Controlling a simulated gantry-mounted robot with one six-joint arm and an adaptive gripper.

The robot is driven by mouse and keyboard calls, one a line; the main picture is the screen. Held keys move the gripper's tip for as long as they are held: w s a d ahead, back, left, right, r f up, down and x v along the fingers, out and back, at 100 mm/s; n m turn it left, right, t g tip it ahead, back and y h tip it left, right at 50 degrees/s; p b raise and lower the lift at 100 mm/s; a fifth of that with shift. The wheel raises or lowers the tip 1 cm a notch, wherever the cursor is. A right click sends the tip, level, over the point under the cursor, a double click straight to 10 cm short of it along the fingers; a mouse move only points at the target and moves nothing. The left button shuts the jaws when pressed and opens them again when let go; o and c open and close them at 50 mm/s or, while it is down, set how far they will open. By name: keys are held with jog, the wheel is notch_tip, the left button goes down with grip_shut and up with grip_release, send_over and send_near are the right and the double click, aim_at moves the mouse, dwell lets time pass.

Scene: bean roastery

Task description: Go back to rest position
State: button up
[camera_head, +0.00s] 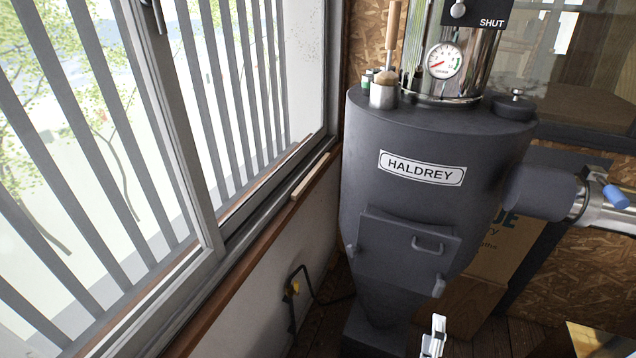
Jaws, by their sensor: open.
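A small pale metallic end piece, which I take to be the tip of my gripper (433,338), shows at the bottom edge, right of centre. It is in front of the lower part of the dark grey roaster-like machine. My gripper is open and I see nothing held in it. Most of the gripper and the arm are out of the frame.
The dark HALDREY machine (412,215) stands at centre right, with a gauge (444,61) on its chrome column and a pipe (540,192) to the right. A barred window (130,150) and its wooden sill (245,265) fill the left. A cardboard box (490,255) stands behind the machine.

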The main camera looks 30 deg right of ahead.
jog(key=w+a+r+m+t+y+p, duration=0.1)
jog(key=w+a+r+m+y+p, duration=0.3)
jog(key=a+r, duration=0.45)
jog(key=w+a+r+m+t+y+p, duration=0.1)
jog(key=w+a+r+m+y+p, duration=0.15)
jog(key=w+a+r, duration=0.4)
jog(key=s+a+r+y+p, duration=0.1)
jog(key=a+r+y+p, duration=0.1)
jog(key=a, duration=1)
jog(key=s+a+r+y+p, duration=0.2)
jog(key=a+r+y, duration=0.3)
jog(key=a, duration=0.7)
jog(key=shift+s+a+m+y, duration=0.3)
jog(key=shift+m+y, duration=0.15)
jog(key=shift+y, duration=0.1)
jog(key=shift+d, duration=0.1)
jog(key=shift+c, duration=0.3)
